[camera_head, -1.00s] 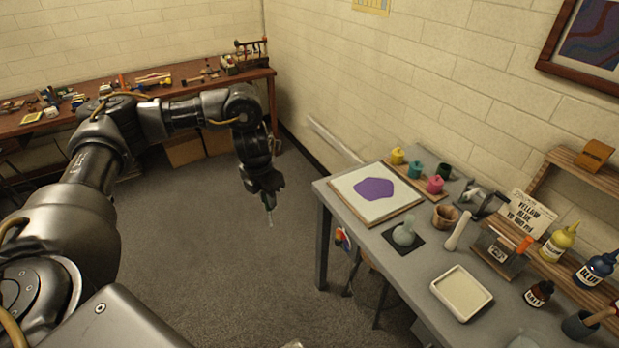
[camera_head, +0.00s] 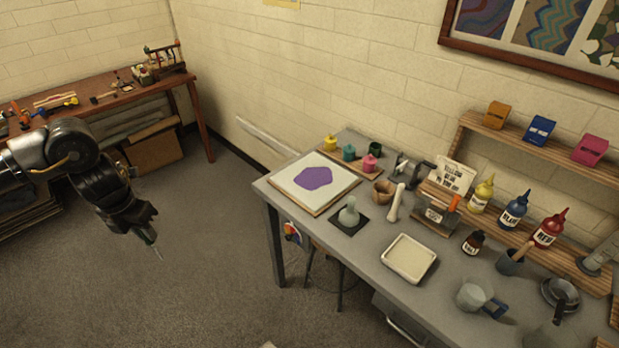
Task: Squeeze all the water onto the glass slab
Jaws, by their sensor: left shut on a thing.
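My left gripper (camera_head: 142,226) hangs over open floor at the left, well away from the grey table, pointing down. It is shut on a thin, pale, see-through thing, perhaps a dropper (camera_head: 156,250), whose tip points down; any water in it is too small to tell. A flat pale slab with a wooden edge (camera_head: 288,180) lies at the table's far left corner, with a purple patch (camera_head: 313,177) on it; I cannot tell whether it is the glass slab. A rounded pale grey-green vessel (camera_head: 349,215) stands on a black square. My right gripper is out of view.
On the grey table are a cream tray (camera_head: 409,258), a brown pot (camera_head: 382,192), a white pestle-like rod (camera_head: 395,203), small ink jars (camera_head: 349,153), a jug (camera_head: 474,295) and squeeze bottles (camera_head: 514,211). A wooden workbench (camera_head: 100,110) stands at the back left. The floor between is clear.

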